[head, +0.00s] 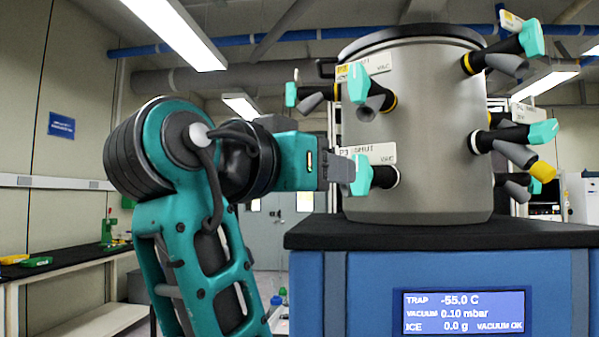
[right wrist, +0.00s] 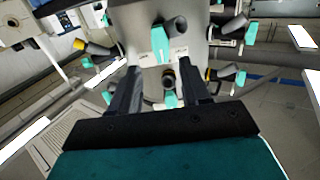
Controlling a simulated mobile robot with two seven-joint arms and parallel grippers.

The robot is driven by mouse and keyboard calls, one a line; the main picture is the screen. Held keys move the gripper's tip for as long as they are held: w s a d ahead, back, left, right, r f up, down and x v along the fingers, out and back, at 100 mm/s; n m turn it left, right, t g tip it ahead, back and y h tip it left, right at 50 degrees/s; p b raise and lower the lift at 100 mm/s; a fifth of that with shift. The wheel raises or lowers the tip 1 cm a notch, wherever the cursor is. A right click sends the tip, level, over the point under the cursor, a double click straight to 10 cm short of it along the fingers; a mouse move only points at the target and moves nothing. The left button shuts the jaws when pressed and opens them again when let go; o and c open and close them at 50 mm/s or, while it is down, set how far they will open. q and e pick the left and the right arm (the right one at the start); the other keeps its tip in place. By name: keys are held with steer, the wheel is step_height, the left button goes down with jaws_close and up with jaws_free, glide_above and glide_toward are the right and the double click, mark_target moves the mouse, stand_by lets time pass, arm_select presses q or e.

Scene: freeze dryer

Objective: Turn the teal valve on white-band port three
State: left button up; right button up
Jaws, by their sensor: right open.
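The port under the P3 label (head: 368,154) is low on the left front of the steel drum, with a white band (head: 396,176) and a teal valve (head: 361,175). My right gripper (head: 349,170) is level with that valve, its fingers at the handle's left edge. In the right wrist view its two fingers (right wrist: 160,72) are spread, with no object clamped. A teal valve handle (right wrist: 160,42) with a white label shows just beyond the fingertips. Whether a finger touches the handle, I cannot tell. My left gripper is in neither view.
A yellow-banded port with a teal valve (head: 359,83) sits directly above. More teal-valved ports (head: 531,40) stick out on the drum's right. The drum (head: 432,130) stands on a black-topped blue cabinet (head: 340,290) with a display (head: 464,312). Open room lies left of the drum.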

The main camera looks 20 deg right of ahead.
steer(key=shift+v, duration=2.25)
